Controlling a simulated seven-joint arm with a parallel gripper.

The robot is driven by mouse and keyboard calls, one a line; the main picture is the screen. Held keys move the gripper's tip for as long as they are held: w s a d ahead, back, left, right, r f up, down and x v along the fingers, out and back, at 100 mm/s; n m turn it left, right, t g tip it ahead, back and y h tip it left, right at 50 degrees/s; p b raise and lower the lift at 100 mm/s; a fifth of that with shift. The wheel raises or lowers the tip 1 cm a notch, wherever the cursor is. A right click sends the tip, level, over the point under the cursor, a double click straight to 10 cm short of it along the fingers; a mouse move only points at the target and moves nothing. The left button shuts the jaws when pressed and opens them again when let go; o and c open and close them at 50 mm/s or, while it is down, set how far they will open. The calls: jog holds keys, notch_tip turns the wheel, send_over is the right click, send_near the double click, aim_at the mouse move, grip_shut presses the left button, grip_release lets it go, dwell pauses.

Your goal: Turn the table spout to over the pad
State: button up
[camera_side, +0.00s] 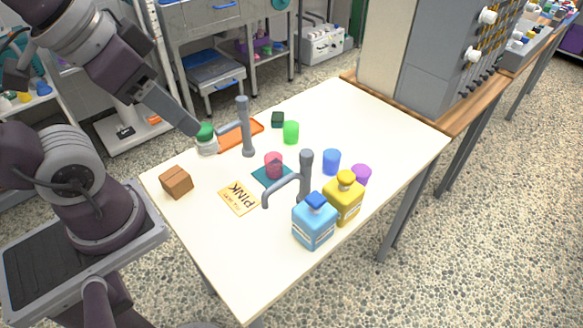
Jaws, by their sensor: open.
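Two grey posts with spouts stand on the table; I cannot tell which one the task means. The rear spout (232,127) points left from its post, near the orange tray. The front spout (283,185) curves left and down from its post, its tip over bare table beside the PINK card. A teal pad (260,178) lies between the posts with a pink cup (273,163) on it. My gripper (193,129) is open, at the table's far left, just above and beside a green-lidded white jar. It is apart from both spouts, closer to the rear one.
The white jar (207,143) and orange tray (250,130) are near my gripper. A brown box (176,182) and PINK card (238,197) lie left. Blue (313,226) and yellow (345,201) bottles crowd the front post. Green, blue and purple cups stand behind. The table's near end is clear.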

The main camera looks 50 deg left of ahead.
jog(key=w+m+g, duration=0.2)
jog(key=w, duration=0.5)
jog(key=m+g, duration=0.3)
jog(key=m, duration=0.4)
send_over(306, 152)
jog(key=f, duration=1)
jog(key=shift+s+f, duration=0.25)
jog(key=shift+f, duration=0.1)
jog(key=f, duration=0.6)
jog(key=shift+w+d+f, duration=0.1)
jog(key=shift+w+f, duration=0.1)
jog(key=shift+f, duration=0.65)
grip_shut()
